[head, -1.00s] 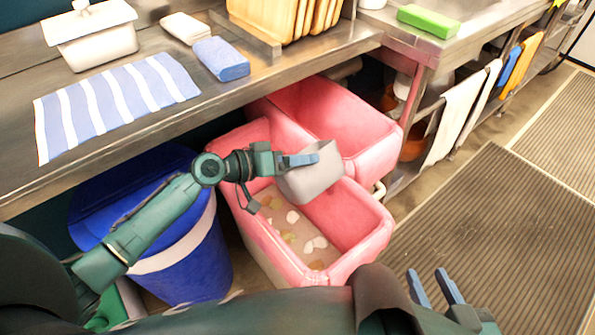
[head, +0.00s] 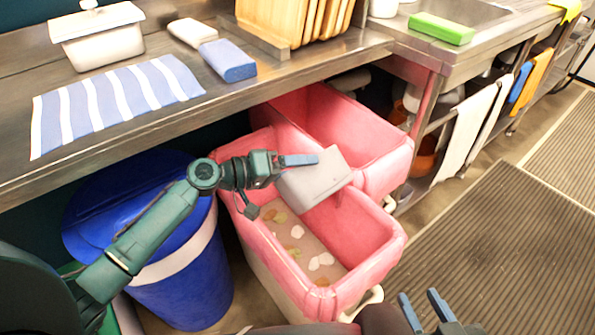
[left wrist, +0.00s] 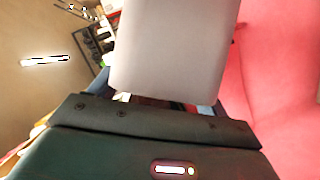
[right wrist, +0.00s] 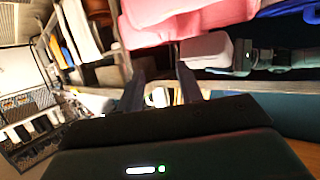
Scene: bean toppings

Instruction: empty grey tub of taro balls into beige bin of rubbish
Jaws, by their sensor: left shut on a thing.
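The grey tub (head: 315,180) is tipped over above the pink double bin, nearest its front compartment (head: 365,262). My left gripper (head: 298,160) is shut on the tub's edge. The left wrist view shows the tub's smooth grey wall (left wrist: 170,50) filling the middle. Its inside is hidden, so I cannot tell what it holds. Several pale, yellowish and orange pieces (head: 298,232) lie on the beige floor of the front compartment. My right gripper (head: 425,308) is open and empty at the bottom right.
A blue barrel (head: 180,285) stands left of the bin. The steel counter (head: 300,62) overhangs the bin's back and carries a striped cloth (head: 115,100), a blue block (head: 228,60) and a lidded white container (head: 100,40). Ribbed mats (head: 480,260) cover the floor at right.

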